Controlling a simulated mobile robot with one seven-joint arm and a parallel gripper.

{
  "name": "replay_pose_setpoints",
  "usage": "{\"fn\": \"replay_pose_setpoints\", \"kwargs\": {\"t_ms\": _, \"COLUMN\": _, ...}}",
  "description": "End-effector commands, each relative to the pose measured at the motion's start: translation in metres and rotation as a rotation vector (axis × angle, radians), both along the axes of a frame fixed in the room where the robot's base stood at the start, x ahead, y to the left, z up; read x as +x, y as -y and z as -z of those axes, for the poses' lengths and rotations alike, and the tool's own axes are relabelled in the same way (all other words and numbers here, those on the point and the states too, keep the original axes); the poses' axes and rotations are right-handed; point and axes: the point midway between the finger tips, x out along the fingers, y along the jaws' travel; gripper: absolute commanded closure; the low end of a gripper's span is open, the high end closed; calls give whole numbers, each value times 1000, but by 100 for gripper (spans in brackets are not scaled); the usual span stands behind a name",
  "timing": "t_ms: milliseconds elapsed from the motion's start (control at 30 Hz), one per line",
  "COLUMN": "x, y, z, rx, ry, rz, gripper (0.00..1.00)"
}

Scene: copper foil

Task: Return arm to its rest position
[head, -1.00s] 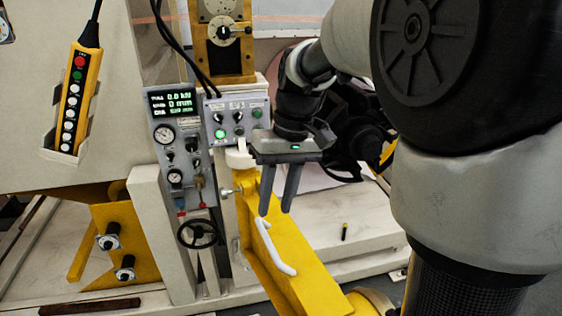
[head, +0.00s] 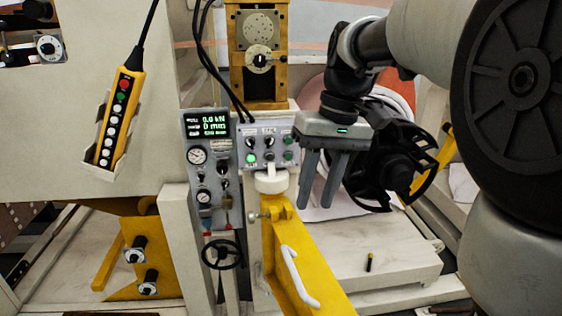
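My gripper (head: 320,198) hangs in the middle right of the head view, with its two dark grey fingers pointing down. A gap shows between the fingers, and nothing is seen between them. A small green light is lit on its body. My arm bends from the gripper up to the right edge of the picture.
A control panel (head: 207,182) with a green-lit display and gauges stands left of the switch box. A yellow button pendant (head: 118,110) hangs further left. A black reel-like part (head: 380,165) is behind my gripper. A small black cylinder (head: 368,262) is on the pale floor plate.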

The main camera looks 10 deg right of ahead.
Motion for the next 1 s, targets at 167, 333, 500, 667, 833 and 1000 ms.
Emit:
{"fn": "replay_pose_setpoints", "kwargs": {"t_ms": 167, "x": -46, "y": 0, "z": -8, "rx": -52, "ry": 131, "rz": 67, "gripper": 70}}
{"fn": "replay_pose_setpoints", "kwargs": {"t_ms": 333, "x": -97, "y": 4, "z": 4, "rx": -104, "ry": 301, "rz": 149, "gripper": 70}}
{"fn": "replay_pose_setpoints", "kwargs": {"t_ms": 500, "x": -129, "y": 8, "z": 23, "rx": -130, "ry": 431, "rz": 203, "gripper": 70}}
{"fn": "replay_pose_setpoints", "kwargs": {"t_ms": 667, "x": -140, "y": 10, "z": 34, "rx": -137, "ry": 486, "rz": 224, "gripper": 70}}
{"fn": "replay_pose_setpoints", "kwargs": {"t_ms": 833, "x": -141, "y": 10, "z": 36, "rx": -138, "ry": 490, "rz": 228, "gripper": 70}}
{"fn": "replay_pose_setpoints", "kwargs": {"t_ms": 1000, "x": -141, "y": 10, "z": 36, "rx": -137, "ry": 489, "rz": 228, "gripper": 70}}
